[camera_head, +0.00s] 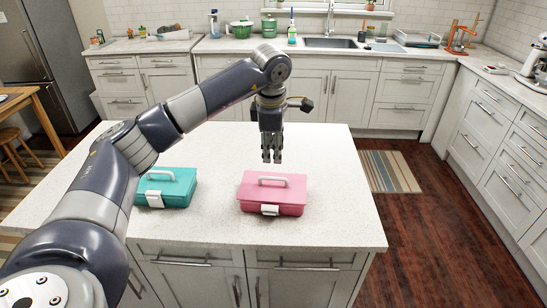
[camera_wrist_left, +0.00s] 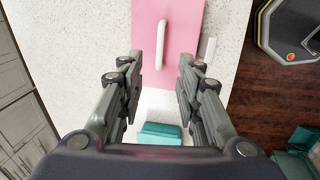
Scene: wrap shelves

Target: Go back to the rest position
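My left gripper (camera_head: 272,158) hangs pointing down above the white island counter, just above and behind the pink box (camera_head: 273,195). In the left wrist view its two fingers (camera_wrist_left: 160,85) are apart with nothing between them, so it is open and empty. The pink box has a pale handle on its closed lid and a white latch in front; it also shows at the top of the wrist view (camera_wrist_left: 185,60). A teal box (camera_head: 168,187) with a similar handle stands to the left, partly hidden by my left arm. My right gripper is not in view.
The island counter (camera_head: 330,210) is bare to the right of the pink box. A back counter with a sink (camera_head: 330,42), green pots and bottles runs along the wall. A striped rug (camera_head: 390,172) lies on the floor. A wooden table (camera_head: 25,98) stands at the left.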

